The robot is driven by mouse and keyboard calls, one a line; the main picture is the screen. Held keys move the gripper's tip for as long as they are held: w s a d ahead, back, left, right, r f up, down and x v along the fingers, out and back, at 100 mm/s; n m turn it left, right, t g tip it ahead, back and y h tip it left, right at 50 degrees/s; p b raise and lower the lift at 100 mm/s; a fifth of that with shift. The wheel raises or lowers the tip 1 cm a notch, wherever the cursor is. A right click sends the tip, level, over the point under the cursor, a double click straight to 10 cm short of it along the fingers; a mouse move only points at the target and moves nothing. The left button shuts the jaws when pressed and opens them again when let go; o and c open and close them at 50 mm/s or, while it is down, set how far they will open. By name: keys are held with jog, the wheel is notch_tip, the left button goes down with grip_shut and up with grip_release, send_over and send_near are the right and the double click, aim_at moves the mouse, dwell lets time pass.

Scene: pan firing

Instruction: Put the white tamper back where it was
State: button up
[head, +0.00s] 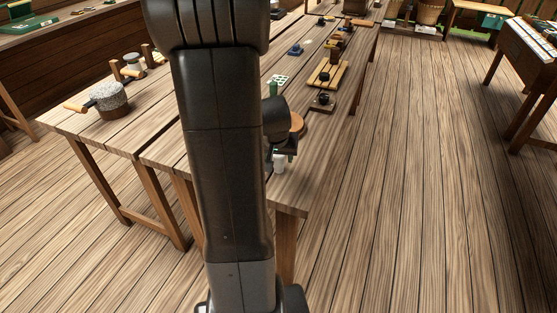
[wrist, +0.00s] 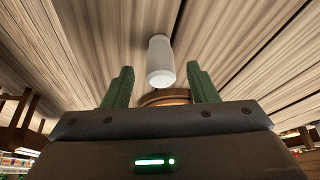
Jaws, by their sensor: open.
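The white tamper (wrist: 160,62) shows in the wrist view as a pale, smooth cylinder with a rounded end. It stands against a wooden plank surface, ahead of and between the two green fingers of my gripper (wrist: 160,69). The fingers are spread, with a visible gap on each side of the tamper. In the head view a small white piece, apparently the tamper (head: 280,164), shows at the near end of the long table, beside my dark wrist. My arm hides much of the gripper there, so I cannot tell how close the fingers are.
A round brown wooden piece (head: 297,122) lies just beyond my wrist. A stone pot (head: 109,97) stands at left.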

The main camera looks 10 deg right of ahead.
jog(key=v, duration=0.6)
jog(key=shift+r, duration=0.2)
jog(key=shift+s+a, duration=0.1)
